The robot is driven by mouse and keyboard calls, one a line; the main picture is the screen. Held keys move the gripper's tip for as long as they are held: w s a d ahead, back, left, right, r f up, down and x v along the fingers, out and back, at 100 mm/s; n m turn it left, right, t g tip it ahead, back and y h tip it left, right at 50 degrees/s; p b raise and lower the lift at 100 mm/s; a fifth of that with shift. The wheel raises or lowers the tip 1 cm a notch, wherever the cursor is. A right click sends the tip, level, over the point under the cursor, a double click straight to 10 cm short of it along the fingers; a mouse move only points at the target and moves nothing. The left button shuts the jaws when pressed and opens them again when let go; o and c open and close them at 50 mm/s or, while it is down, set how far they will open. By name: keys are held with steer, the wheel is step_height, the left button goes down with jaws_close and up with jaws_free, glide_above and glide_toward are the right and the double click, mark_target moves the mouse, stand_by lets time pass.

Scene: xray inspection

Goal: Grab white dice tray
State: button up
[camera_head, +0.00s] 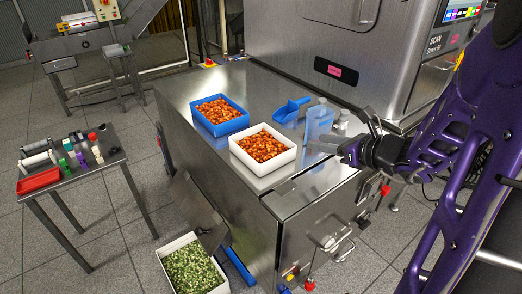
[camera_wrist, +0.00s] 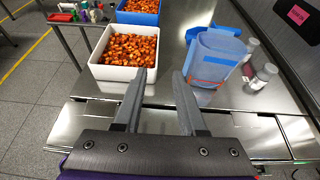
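The white dice tray (camera_head: 288,157) stands on the steel table, filled with orange diced food. It also shows in the wrist view (camera_wrist: 97,70), ahead of and left of my fingers. My gripper (camera_head: 340,146) is right of the tray in the head view, apart from it. In the wrist view my gripper (camera_wrist: 158,85) has its two fingers spread with nothing between them. The tray's near right corner lies close to the left fingertip in that picture; the height gap cannot be told.
A blue tray (camera_head: 243,123) of similar dice stands behind the white one. A clear blue pitcher (camera_wrist: 215,58), a blue scoop (camera_head: 291,109) and small bottles (camera_wrist: 262,75) stand to the right. The steel table (camera_head: 181,95) is bare at its left. A steel machine (camera_head: 290,40) stands behind.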

mark_target(262, 148)
steer(key=b+x, duration=0.1)
steer(key=x, duration=0.8)
steer(key=shift+f, duration=0.1)
steer(key=shift+a+x, duration=0.25)
steer(key=shift+x, duration=2.5)
steer(key=shift+s, duration=0.15)
steer(key=shift+c, duration=0.2)
jaws_close()
